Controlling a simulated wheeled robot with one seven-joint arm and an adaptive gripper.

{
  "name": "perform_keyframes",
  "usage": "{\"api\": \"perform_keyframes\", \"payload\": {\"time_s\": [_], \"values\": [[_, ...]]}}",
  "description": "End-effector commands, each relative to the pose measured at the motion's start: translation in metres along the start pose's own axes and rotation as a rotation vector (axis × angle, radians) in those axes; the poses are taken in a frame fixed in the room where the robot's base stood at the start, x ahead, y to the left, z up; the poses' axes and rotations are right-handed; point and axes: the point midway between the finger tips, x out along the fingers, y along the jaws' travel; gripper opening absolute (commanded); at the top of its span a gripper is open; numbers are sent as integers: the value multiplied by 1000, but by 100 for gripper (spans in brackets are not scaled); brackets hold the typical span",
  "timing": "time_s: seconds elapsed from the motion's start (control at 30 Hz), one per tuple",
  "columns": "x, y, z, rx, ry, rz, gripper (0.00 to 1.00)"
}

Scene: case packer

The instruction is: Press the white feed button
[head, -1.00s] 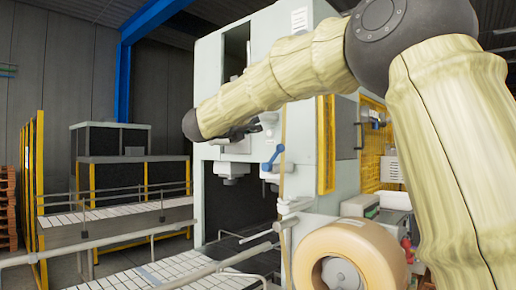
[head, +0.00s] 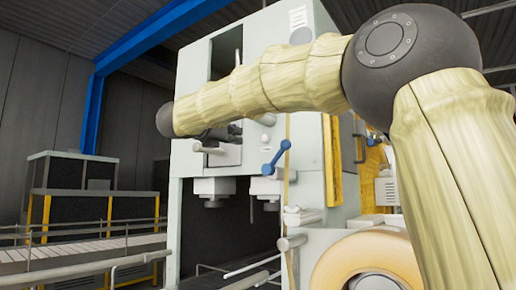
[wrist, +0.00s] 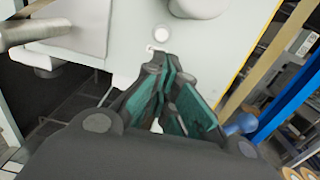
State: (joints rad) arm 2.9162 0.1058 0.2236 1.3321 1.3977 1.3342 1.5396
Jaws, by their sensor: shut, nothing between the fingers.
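A round white button (wrist: 162,34) sits on the pale machine panel (wrist: 130,60) in the wrist view, just beyond my fingertips. A smaller white round part (wrist: 152,48) lies closer, right at the fingertips and partly hidden by them. No label is readable on either. My gripper (wrist: 162,62) has its dark, green-padded fingers together and empty, pointing at the panel. I cannot tell whether they touch it. In the head view, my arm hides most of the gripper, and small pale round parts (head: 265,138) show on the machine front.
A blue-handled lever (head: 276,158) sticks out right of the small round parts; its blue end also shows beside my gripper in the wrist view (wrist: 240,124). A large tan roll (head: 362,265) is at lower right. Rails and a conveyor (head: 80,250) lie at left.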

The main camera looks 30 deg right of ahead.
Motion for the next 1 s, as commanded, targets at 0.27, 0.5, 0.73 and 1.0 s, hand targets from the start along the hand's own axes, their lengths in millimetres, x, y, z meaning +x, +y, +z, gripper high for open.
{"api": "perform_keyframes", "payload": {"time_s": [0.27, 0.5, 0.73, 1.0], "values": [[4, 0, 0, -2, 0, -1, 0], [32, -2, 2, -2, 0, -4, 0], [70, -1, 2, -3, 1, -3, 0], [113, -2, 3, -3, 0, -3, 0]]}}
